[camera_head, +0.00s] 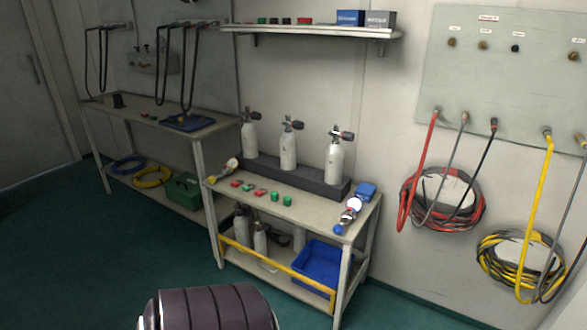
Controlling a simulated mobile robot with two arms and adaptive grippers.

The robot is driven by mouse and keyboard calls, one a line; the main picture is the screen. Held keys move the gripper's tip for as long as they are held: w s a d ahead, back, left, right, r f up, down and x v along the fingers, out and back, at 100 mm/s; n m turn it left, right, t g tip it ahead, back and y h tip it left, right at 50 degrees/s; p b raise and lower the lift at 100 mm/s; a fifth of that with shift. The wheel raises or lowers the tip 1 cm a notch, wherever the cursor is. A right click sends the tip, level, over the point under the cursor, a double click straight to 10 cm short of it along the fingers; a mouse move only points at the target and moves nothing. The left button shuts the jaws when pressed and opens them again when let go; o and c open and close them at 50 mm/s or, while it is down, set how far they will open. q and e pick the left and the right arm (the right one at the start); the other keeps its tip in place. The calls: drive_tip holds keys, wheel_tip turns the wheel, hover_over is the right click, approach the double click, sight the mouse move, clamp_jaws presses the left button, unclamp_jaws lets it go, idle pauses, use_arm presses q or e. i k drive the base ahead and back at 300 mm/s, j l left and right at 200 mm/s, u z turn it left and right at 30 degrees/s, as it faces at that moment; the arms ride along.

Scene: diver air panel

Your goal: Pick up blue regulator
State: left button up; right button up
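The likely blue regulator (338,229) lies at the front right corner of the small bench. It has a blue end, a metal body and a round white gauge face (354,203). A similar piece with a yellow end (231,163) lies at the bench's left end. Neither of my grippers is in view. A dark ribbed part of my own body shows at the bottom edge, far from the bench top. Nothing covers the blue regulator.
Coiled hoses hang on the right wall. Green floor before it is clear.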

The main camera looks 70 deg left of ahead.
sight(355, 203)
drive_tip(key=u, duration=1.75)
drive_tip(key=z, duration=2.75)
drive_tip(key=u, duration=2.75)
drive_tip(key=i+l+u, duration=0.65)
drive_tip(key=i+l, duration=0.2)
drive_tip(key=i+l+u, duration=0.3)
drive_tip(key=l, duration=0.35)
drive_tip(key=i+j, duration=0.05)
